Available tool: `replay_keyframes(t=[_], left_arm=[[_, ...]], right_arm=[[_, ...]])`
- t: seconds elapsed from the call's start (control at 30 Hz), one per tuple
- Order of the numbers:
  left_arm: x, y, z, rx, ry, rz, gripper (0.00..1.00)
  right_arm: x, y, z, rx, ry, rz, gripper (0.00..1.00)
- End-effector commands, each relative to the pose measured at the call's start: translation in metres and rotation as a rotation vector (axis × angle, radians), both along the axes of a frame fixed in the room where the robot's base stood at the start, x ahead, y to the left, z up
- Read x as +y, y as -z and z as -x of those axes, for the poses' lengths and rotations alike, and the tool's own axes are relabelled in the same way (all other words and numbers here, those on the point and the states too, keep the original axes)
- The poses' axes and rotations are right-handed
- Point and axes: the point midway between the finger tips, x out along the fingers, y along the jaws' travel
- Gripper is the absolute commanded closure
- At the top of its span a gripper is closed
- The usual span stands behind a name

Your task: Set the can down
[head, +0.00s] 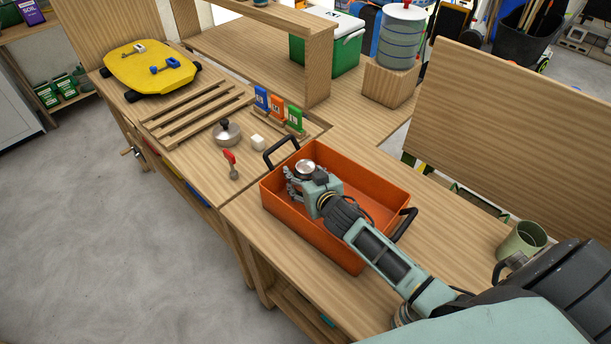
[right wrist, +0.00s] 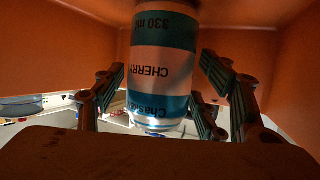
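The can (head: 305,168) shows its round silver top inside the orange crate (head: 377,164), near the crate's left part. In the right wrist view the can (right wrist: 163,72) has a teal and white label reading "CHERRY" and appears upside down. My right gripper (head: 303,180) reaches down into the crate at the can. In the right wrist view its fingers stand on both sides of the can; whether they press on it I cannot tell. The can's base and its contact with the crate floor are hidden in the head view. My left gripper is not in view.
The crate has dark handles (head: 281,150) at both ends and stands on a wooden bench. A green mug (head: 522,241) stands at the right.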

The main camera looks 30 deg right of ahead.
Motion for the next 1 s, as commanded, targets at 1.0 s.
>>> replay_keyframes(t=[1.0], left_arm=[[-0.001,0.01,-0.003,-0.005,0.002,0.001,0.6]], right_arm=[[0.006,-0.03,0.067,0.0,0.0,0.0,0.32]])
